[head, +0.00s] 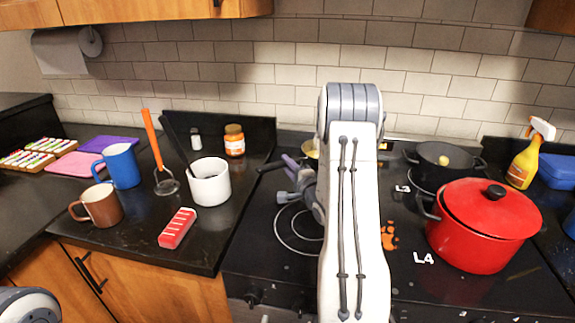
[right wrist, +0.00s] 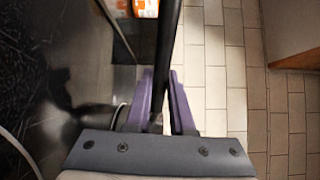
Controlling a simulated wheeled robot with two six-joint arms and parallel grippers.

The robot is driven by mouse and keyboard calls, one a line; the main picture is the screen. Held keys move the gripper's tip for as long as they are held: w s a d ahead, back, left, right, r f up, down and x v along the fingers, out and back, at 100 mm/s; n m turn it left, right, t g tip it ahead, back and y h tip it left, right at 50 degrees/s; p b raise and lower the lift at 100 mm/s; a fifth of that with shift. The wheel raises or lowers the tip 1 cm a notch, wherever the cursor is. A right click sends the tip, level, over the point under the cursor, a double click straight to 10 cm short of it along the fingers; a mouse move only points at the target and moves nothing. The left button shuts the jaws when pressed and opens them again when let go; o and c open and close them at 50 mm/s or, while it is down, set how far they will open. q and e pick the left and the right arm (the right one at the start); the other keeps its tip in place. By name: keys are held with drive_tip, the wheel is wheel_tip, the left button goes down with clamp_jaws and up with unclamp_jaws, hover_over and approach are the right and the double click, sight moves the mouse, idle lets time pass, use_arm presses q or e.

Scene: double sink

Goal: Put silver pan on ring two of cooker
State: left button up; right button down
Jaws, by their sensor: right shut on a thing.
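My right gripper (head: 290,170), with purple fingers, is shut on a black handle (head: 268,166) above the left part of the black cooker (head: 262,262). In the right wrist view the handle (right wrist: 168,50) runs between the purple fingers (right wrist: 168,108). The handle appears to be the silver pan's; the pan's body is mostly or fully hidden behind my right arm. A small yellowish rim (head: 309,147) shows beside the arm, and I cannot tell what it belongs to. White ring marks (head: 283,238) show on the left of the cooker, partly covered by the arm. My left gripper is out of view.
A red lidded pot (head: 475,232) and a black pot (head: 440,178) stand on the cooker's right side, by labels L3 and L4. A white pot (head: 209,187), mugs (head: 122,166), jar (head: 234,140) and red block (head: 177,228) occupy the left counter.

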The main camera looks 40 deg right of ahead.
drive_tip(key=shift+r, duration=0.15)
drive_tip(key=c, duration=0.8)
unclamp_jaws()
drive_tip(key=shift+f, duration=0.2)
drive_tip(key=shift+s+r, duration=0.1)
drive_tip(key=shift+s, duration=0.05)
drive_tip(key=b+v, duration=0.1)
drive_tip(key=v, duration=1)
drive_tip(key=shift+s+a+b, duration=0.15)
drive_tip(key=shift+s+b, duration=0.2)
drive_tip(key=shift+s, duration=0.05)
